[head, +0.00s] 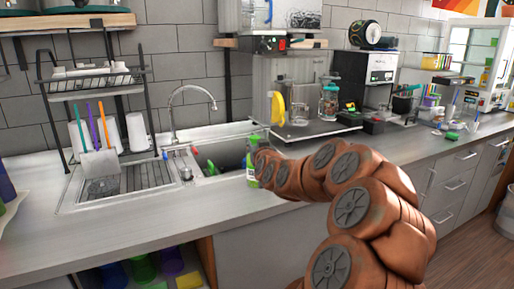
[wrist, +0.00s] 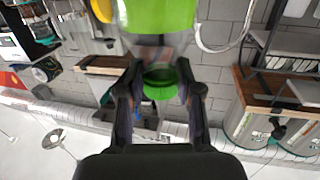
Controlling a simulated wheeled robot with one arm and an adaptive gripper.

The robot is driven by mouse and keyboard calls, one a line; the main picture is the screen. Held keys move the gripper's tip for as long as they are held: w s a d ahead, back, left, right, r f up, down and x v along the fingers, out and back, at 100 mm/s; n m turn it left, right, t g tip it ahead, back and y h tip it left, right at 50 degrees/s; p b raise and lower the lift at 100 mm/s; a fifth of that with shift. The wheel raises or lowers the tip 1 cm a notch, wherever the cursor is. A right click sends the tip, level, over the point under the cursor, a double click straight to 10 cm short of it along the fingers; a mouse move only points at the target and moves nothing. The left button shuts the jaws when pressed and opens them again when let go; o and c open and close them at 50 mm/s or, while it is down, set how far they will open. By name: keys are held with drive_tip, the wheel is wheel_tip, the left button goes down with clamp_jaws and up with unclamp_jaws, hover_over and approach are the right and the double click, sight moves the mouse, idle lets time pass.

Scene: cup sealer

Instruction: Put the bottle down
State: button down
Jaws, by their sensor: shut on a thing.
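The bottle (head: 251,172) has a green label and green top. In the head view it is upright at the front rim of the sink, partly covered by my arm; I cannot tell whether its base touches the counter. In the wrist view, which is upside down, its green label (wrist: 157,14) is at the top and its green cap (wrist: 162,84) lies between my fingers. My gripper (wrist: 158,72) is shut on the bottle near the cap end. In the head view my gripper (head: 259,148) is small and its fingers are hard to make out.
The sink (head: 222,153) with its curved faucet (head: 190,91) is behind the bottle. A drying rack (head: 95,80) stands on the left over the drainboard. The counter (head: 130,225) is bare at the front left. A jug, jar and coffee machine (head: 372,75) stand to the right.

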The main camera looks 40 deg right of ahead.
drive_tip(key=shift+f, duration=0.85)
drive_tip(key=c, duration=0.8)
unclamp_jaws()
drive_tip(key=shift+o, duration=0.2)
drive_tip(key=shift+r, duration=0.2)
drive_tip(key=b+v, duration=0.3)
drive_tip(key=v, duration=0.9)
drive_tip(key=shift+f, duration=0.15)
